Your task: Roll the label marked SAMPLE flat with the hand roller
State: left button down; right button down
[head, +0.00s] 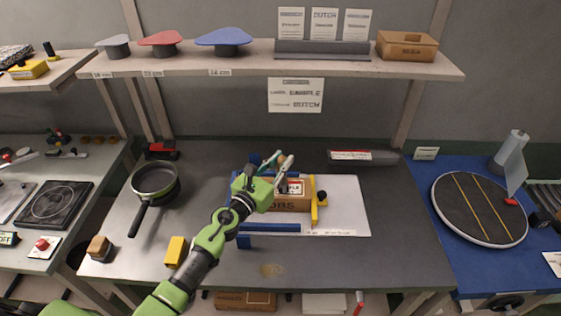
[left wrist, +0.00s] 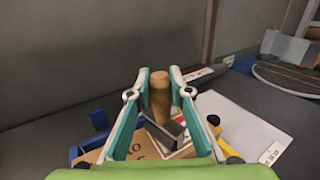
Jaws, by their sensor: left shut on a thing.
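My left gripper (head: 277,166) is over the cardboard box (head: 290,206) on the work table. It is shut on the hand roller, whose wooden handle (left wrist: 160,94) stands upright between the fingers in the left wrist view. The roller's dark lower part (left wrist: 177,131) is just above or on the box top; I cannot tell which. The white label marked SAMPLE (head: 295,187) lies on the box top, partly hidden by the gripper and roller. My right gripper is not in view.
The box sits on a white board (head: 350,203) among blue bars (head: 270,227) and a yellow bar (head: 314,204). A pan (head: 154,181), a yellow block (head: 176,251) and a wooden block (head: 99,248) stand left. The table's right front is clear.

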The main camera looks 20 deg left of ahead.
pick_arm(q)
jog(key=shift+d, duration=0.2)
jog(key=shift+w+d+f, duration=0.1)
jog(key=shift+w+d, duration=0.05)
jog(key=shift+d, duration=0.35)
jog(key=shift+w+d, duration=0.15)
jog(key=shift+d, duration=0.3)
jog(key=shift+d, duration=0.2)
jog(key=shift+w+d+p, duration=0.2)
jog(key=shift+d, duration=0.3)
jog(key=shift+w+d+p, duration=0.15)
jog(key=shift+d+p, duration=0.05)
jog(key=shift+d, duration=0.3)
jog(key=shift+a, duration=0.2)
jog(key=shift+s+a, duration=0.2)
jog(key=shift+a, duration=0.35)
jog(key=shift+s+a, duration=0.15)
jog(key=shift+a, duration=0.4)
jog(key=shift+s+a+b, duration=0.15)
jog(key=shift+a+b, duration=0.1)
jog(key=shift+a, duration=0.3)
jog(key=shift+s+a+b, duration=0.15)
jog(key=shift+a+b, duration=0.05)
jog(key=shift+a, duration=0.35)
jog(key=shift+d, duration=0.15)
